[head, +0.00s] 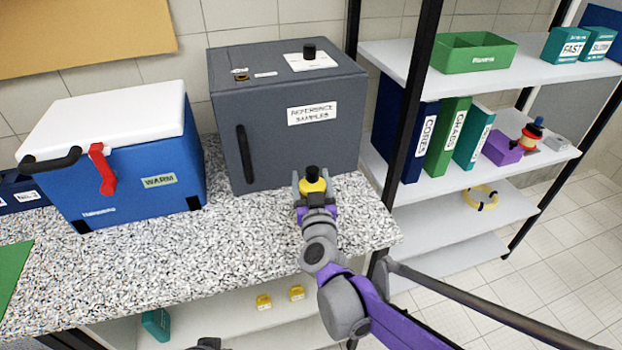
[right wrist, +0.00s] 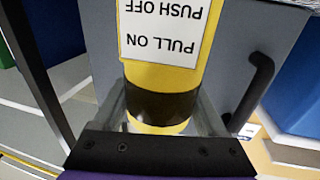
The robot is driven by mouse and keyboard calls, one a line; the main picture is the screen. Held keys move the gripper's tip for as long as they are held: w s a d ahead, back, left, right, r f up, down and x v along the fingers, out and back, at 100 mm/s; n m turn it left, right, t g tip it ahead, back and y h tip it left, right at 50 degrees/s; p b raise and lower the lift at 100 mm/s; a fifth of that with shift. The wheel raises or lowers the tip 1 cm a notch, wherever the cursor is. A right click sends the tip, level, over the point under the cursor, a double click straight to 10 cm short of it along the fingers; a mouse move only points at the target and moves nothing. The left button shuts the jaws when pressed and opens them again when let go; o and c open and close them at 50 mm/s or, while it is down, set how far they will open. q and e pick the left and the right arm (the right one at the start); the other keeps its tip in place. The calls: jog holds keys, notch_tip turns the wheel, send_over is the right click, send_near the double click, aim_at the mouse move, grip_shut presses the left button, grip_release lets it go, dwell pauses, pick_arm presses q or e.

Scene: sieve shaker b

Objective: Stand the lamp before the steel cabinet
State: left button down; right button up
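The lamp (head: 313,185), yellow with a black knob on top, is upright in front of the steel cabinet (head: 285,110), a dark grey box labelled "REFERENCE SAMPLES". My right gripper (head: 312,190) is around the lamp from the near side. In the right wrist view the lamp (right wrist: 165,75) shows a white "PULL ON PUSH OFF" label, upside down, and my right gripper's fingers (right wrist: 161,105) lie against both sides of its black band. I cannot tell whether its base touches the counter.
The speckled counter (head: 240,240) is clear in front of the cabinet. A blue cooler box (head: 120,170) labelled "WARM" stands left of the cabinet. A black post (head: 403,110) and shelves with binders (head: 447,135) stand on the right. A green mat (head: 12,270) lies far left.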

jog(key=o, duration=0.4)
jog(key=shift+c, duration=0.2)
jog(key=shift+r, duration=0.1)
jog(key=s+d, duration=0.1)
jog(key=s, duration=1.1)
jog(key=s+d+f+g+h, duration=0.1)
jog(key=s+d+f+g, duration=0.5)
jog(key=s+d+f, duration=0.2)
jog(key=s+d+f+m+g+h, duration=0.1)
jog(key=s+d+f+g, duration=0.5)
jog(key=s+d+f, duration=0.3)
jog(key=s, duration=0.4)
jog(key=shift+d+g, duration=0.15)
jog(key=shift+g, duration=0.25)
jog(key=shift+s, duration=0.1)
